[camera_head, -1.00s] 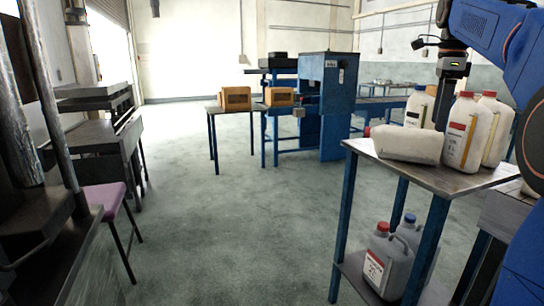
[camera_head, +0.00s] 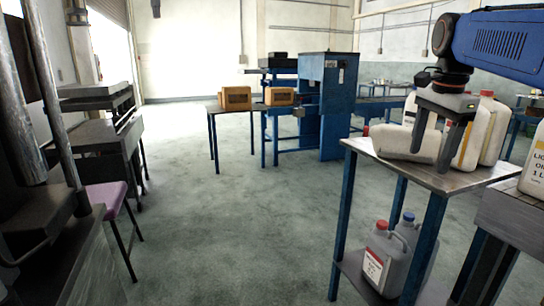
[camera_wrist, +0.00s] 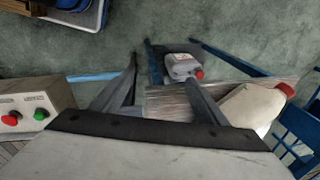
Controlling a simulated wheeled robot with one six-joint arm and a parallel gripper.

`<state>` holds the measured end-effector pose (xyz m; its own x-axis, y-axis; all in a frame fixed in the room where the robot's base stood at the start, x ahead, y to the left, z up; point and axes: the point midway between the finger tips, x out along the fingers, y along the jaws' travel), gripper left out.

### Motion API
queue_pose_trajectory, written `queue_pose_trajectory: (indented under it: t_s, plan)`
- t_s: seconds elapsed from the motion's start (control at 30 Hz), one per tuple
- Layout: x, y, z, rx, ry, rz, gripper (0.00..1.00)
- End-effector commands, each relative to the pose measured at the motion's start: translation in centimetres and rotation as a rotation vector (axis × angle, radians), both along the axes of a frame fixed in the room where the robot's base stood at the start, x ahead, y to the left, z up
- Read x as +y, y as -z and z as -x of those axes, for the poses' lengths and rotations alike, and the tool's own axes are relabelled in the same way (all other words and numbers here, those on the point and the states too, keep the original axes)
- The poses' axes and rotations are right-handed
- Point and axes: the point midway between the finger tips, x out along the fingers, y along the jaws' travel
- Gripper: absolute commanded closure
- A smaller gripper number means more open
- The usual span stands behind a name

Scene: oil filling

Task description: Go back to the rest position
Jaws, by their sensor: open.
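My gripper (camera_head: 428,160) is open, its two dark fingers pointing down in front of the white bottles on the metal-topped table (camera_head: 448,182). Another white bottle (camera_head: 472,140) stands close behind the right finger. I cannot tell if the fingers touch either bottle.
More white bottles (camera_head: 494,125) stand on the tabletop. Grey jugs (camera_head: 375,265) are on its lower shelf. A white jug (camera_head: 533,170) stands at the right edge. A button box (camera_wrist: 28,108) is left in the wrist view. The middle floor (camera_head: 240,215) is clear.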

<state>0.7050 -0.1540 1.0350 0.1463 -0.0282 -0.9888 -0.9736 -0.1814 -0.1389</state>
Motion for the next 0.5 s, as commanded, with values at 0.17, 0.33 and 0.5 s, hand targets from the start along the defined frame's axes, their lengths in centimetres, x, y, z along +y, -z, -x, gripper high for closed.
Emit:
queue_pose_trajectory:
  t_s: [0.17,0.33,0.5]
  plan:
    - [2.5,4.2,4.6,-0.045,-0.272,0.05,0.33]
    - [4.5,8.9,8.7,-0.087,-0.533,0.108,0.33]
    - [6.1,14.1,12.9,-0.126,-0.792,0.177,0.33]
